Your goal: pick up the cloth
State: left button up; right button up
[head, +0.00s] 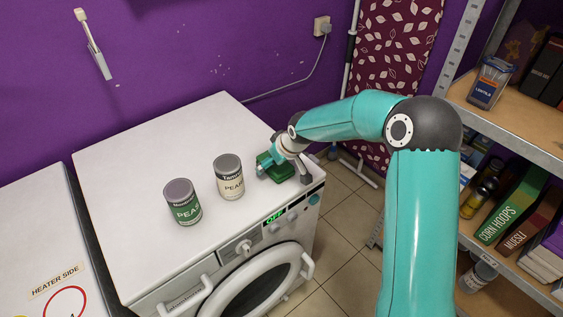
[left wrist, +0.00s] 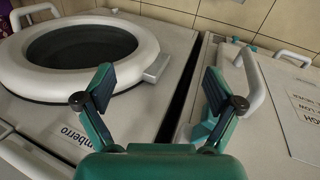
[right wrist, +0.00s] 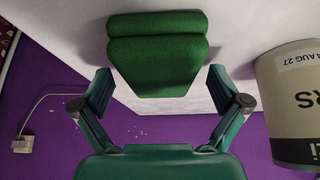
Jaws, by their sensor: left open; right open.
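The cloth is a folded dark green bundle in the right wrist view (right wrist: 158,55), resting on the white washing machine top. It also shows in the head view (head: 267,160), partly hidden by my right gripper near the machine's right front corner. My right gripper (right wrist: 160,76) is open, its two fingers on either side of the cloth's near end, with gaps visible. In the head view my right gripper (head: 284,170) is over the cloth. My left gripper (left wrist: 158,75) is open and empty in the left wrist view, and is outside the head view.
A cream-labelled pear can (head: 229,178) stands just left of the cloth. A green-labelled can (head: 183,203) stands farther left. The white washing machine (head: 130,160) has free room behind the cans. Shelves with groceries (head: 515,130) are at right. A wall socket (head: 321,27) is behind.

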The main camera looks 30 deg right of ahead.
jog(key=shift+f+b, duration=0.25)
jog(key=shift+b, duration=0.1)
dwell(0.4)
jog(key=c, duration=1.2)
